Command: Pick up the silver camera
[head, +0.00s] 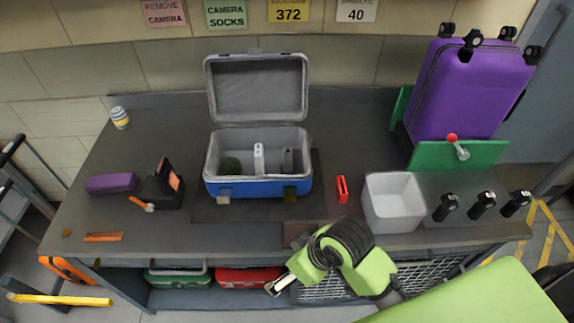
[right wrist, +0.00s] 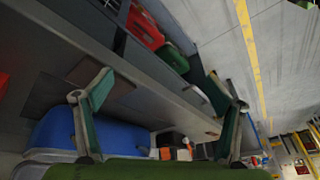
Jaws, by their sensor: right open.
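No object is clearly recognisable as the silver camera. The open blue case (head: 258,188) stands on the grey table and holds a dark green round item (head: 231,166), a white upright item (head: 258,158) and a grey upright item (head: 288,160). I cannot tell whether one of these is the camera. My right gripper (head: 279,285) is at the table's front edge, in front of and below the case. In the right wrist view its fingers (right wrist: 165,97) are spread with nothing between them. The case's blue side (right wrist: 65,122) shows beyond them. My left gripper is not in view.
A white bin (head: 393,225), a red item (head: 342,189) and several black handles stand right of the case. A purple suitcase (head: 462,88) rests at the back right. A black device (head: 163,190) and a purple pouch (head: 111,183) lie left. Boxes sit on the lower shelf.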

